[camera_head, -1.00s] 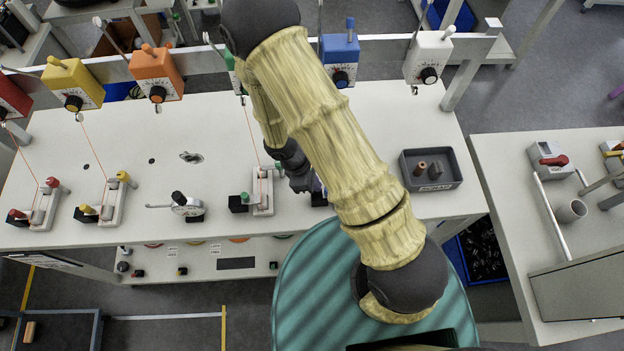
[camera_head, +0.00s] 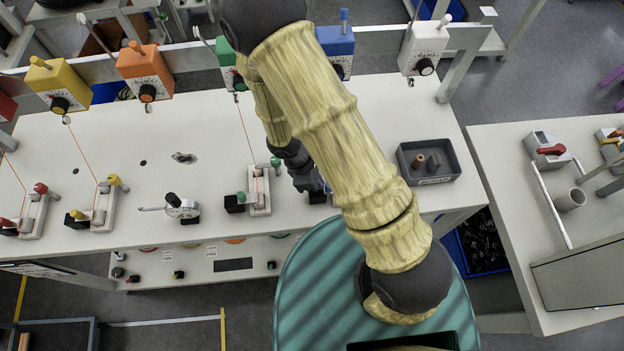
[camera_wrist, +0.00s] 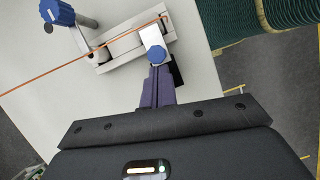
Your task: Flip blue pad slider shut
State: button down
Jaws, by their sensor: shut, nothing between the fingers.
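The blue pad shows in the wrist view as a pale channel (camera_wrist: 130,43) on the white bench. A large blue knob (camera_wrist: 57,13) on a grey shaft stands at its upper left end. At its other end sits a white slider (camera_wrist: 152,36) with a small blue knob (camera_wrist: 156,54). A black block (camera_wrist: 178,72) lies beside it, partly hidden. My gripper (camera_wrist: 157,70) is shut and empty, with its purple fingertips at the small blue knob; I cannot tell whether they touch. In the head view my arm hides most of this pad.
An orange line (camera_wrist: 80,63) crosses above the pad. In the head view a green pad (camera_head: 260,192) stands just left of my gripper. A grey tray (camera_head: 452,172) with small parts lies to the right. Blue (camera_head: 335,42) and white (camera_head: 425,48) boxes hang on the rail behind.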

jog(key=shift+s+d, duration=0.1)
jog(key=shift+d, duration=0.5)
jog(key=w+a+r, duration=0.1)
jog(key=a+r, duration=0.8)
jog(key=shift+w+r+b, duration=0.15)
jog(key=shift+w+b, duration=0.05)
jog(key=shift+b, duration=0.25)
jog(key=shift+d, duration=0.2)
jog(key=d+r+m+t+y+b, duration=0.1)
jog(key=d+r+m, duration=0.2)
jog(key=d+m, duration=0.2)
jog(key=d+r+m+t+y+b, duration=0.1)
jog(key=d+r+m+b, duration=0.1)
jog(key=d+m, duration=0.4)
jog(key=s+d+r+m+t+y+b, duration=0.1)
jog(key=d+r+m+y, duration=0.1)
jog(key=d+m, duration=0.3)
jog(key=shift+d+r, duration=0.8)
jog(key=shift+d, duration=0.15)
